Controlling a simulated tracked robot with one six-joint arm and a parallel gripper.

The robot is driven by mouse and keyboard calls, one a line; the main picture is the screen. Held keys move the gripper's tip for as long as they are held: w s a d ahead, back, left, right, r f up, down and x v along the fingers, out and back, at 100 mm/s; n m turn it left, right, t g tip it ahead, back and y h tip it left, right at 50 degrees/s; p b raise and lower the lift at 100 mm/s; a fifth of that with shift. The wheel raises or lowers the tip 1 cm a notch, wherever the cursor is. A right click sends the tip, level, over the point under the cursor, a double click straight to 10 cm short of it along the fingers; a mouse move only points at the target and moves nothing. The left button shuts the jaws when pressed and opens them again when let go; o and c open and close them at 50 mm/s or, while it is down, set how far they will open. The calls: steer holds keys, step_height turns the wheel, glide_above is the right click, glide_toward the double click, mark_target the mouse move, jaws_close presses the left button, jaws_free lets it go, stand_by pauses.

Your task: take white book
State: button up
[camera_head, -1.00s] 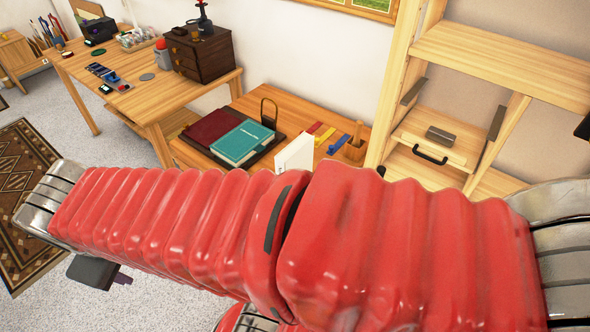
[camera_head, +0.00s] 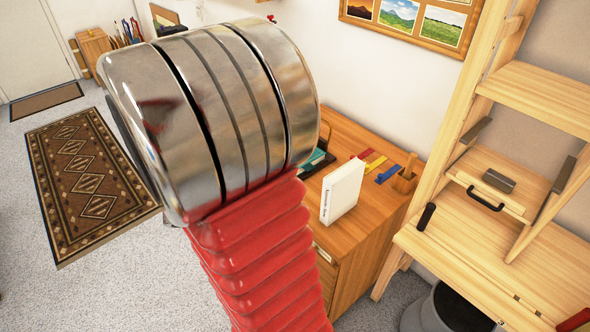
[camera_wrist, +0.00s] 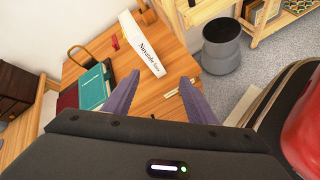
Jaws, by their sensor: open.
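The white book (camera_head: 342,192) stands upright near the front edge of a wooden cabinet top (camera_head: 385,212). It also shows in the wrist view (camera_wrist: 142,45), with dark lettering along its spine. My gripper (camera_wrist: 160,77) is open, its two purple-grey fingers spread and empty. In the wrist view the book lies just beyond the fingertips, with no visible contact. My gripper is not seen in the head view, where my arm fills the middle.
A teal book (camera_wrist: 94,86) and a dark red book lie left of the white book, by a bookend (camera_wrist: 76,50). Red, yellow and blue strips (camera_head: 376,165) and a wooden cup (camera_head: 404,181) are behind it. A wooden shelf (camera_head: 540,92) and grey bin (camera_wrist: 220,47) stand right.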

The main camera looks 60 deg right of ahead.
steer(key=s+d+f+n+g+h, duration=0.1)
steer(key=s+d+f+n+h, duration=0.1)
steer(key=d+f+n, duration=0.3)
steer(key=n+h, duration=0.2)
steer(key=n, duration=0.2)
glide_toward(324, 203)
steer(key=s+d, duration=0.2)
steer(key=d, duration=0.1)
steer(key=shift+d+f+t, duration=0.2)
steer(key=shift+f+t, duration=0.15)
steer(key=shift+t, duration=0.05)
steer(key=shift+s+d, duration=0.1)
steer(key=shift+s, duration=0.05)
steer(key=shift+x, duration=4.15)
steer(key=shift+d+f, duration=0.1)
steer(key=shift+x, duration=2.5)
steer(key=shift+s, duration=0.1)
steer(key=shift+c, duration=0.2)
